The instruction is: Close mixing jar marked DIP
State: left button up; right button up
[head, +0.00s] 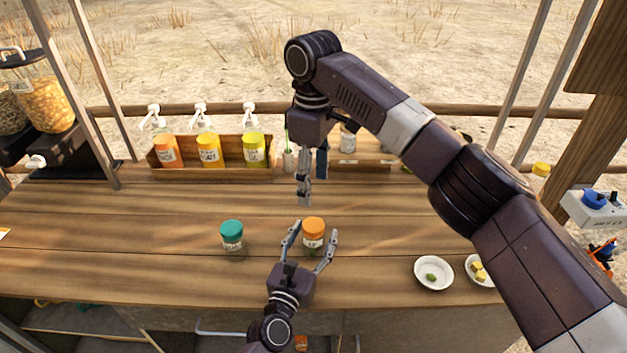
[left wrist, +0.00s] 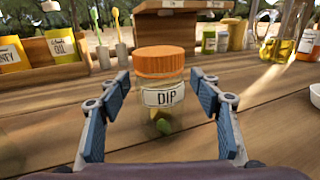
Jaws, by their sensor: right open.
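The jar marked DIP (left wrist: 163,95) stands upright on the wooden counter, with its orange lid (left wrist: 164,61) on top and something green inside. In the head view the DIP jar (head: 313,240) is near the middle of the counter. My left gripper (head: 312,237) is open, with one finger on each side of the jar. In the left wrist view its fingers (left wrist: 162,112) stand apart from the glass. My right gripper (head: 304,203) points down just behind the jar and above the counter, holding nothing that I can see. Whether the lid is fully tightened cannot be told.
A teal-lidded jar (head: 232,237) stands left of the DIP jar. White dishes (head: 433,286) with small food pieces are at the right. A wooden rack (head: 213,174) of pump bottles is at the back left. The counter (head: 130,225) is clear at the left.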

pick_arm(q)
jog(key=v, duration=1.2)
dwell(0.4)
